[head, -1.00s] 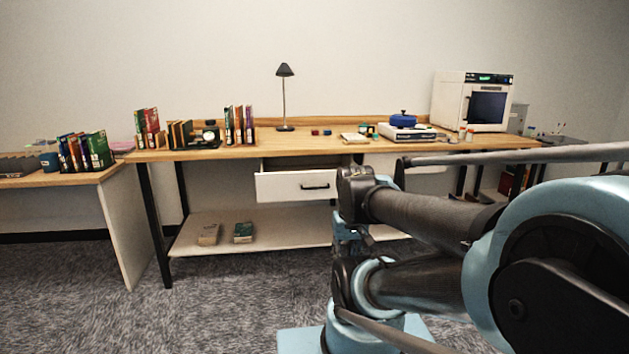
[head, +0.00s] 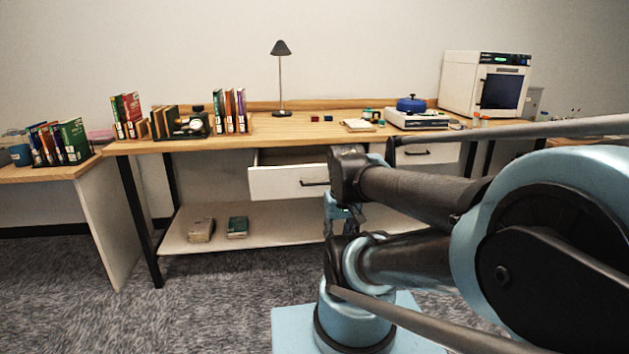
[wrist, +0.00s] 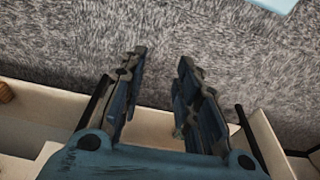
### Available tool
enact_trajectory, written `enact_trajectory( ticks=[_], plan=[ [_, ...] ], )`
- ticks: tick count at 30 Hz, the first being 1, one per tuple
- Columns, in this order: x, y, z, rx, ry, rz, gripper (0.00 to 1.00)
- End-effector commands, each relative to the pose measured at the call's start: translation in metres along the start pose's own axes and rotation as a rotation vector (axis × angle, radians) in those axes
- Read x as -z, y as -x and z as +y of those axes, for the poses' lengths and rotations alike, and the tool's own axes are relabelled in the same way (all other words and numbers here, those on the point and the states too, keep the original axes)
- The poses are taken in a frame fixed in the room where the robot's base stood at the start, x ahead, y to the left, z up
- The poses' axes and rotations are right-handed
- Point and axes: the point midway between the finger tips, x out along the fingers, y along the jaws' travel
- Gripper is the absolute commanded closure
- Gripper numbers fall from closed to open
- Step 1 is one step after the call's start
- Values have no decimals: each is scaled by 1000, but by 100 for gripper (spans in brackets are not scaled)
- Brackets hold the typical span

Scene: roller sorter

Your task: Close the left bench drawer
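The left bench drawer (head: 285,182) has a white front with a dark handle (head: 314,182). It is pulled out below the bench top, and its open interior shows behind the front. My arm covers its right end in the head view. My gripper (wrist: 163,58) shows in the wrist view with its two dark fingers apart and nothing between them. Below and around the fingers are pale panels, with carpet beyond; I cannot tell whether the fingers touch a panel. In the head view my gripper is largely hidden by my arm.
The wooden bench (head: 230,145) carries books, a lamp (head: 281,80), a scale (head: 417,120) and a white oven (head: 485,85). A right drawer (head: 432,153) is partly behind my arm. A low shelf (head: 270,228) holds two books. Carpet is clear at front left.

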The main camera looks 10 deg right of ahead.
Motion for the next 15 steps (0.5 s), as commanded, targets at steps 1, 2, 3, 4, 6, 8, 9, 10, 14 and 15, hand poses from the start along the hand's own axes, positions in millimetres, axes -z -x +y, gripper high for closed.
enact_trajectory(
  ticks=[1, 2, 3, 4, 6, 8, 9, 10, 14, 15],
  plan=[
    [-1, 2, 0, 0, 2, 3, 70],
    [-5, 6, 0, 0, 6, 10, 70],
    [-4, 9, 0, 0, 17, 12, 70],
    [-2, 12, 0, 0, 30, 12, 70],
    [8, 20, -1, -1, 74, 11, 70],
    [21, 29, -1, -1, 133, 10, 70],
    [32, 37, -2, -1, 182, 10, 70],
    [40, 43, -2, -1, 222, 10, 70],
    [80, 69, -1, -1, 414, 9, 70],
    [92, 76, -1, -1, 473, 9, 70]
  ],
)
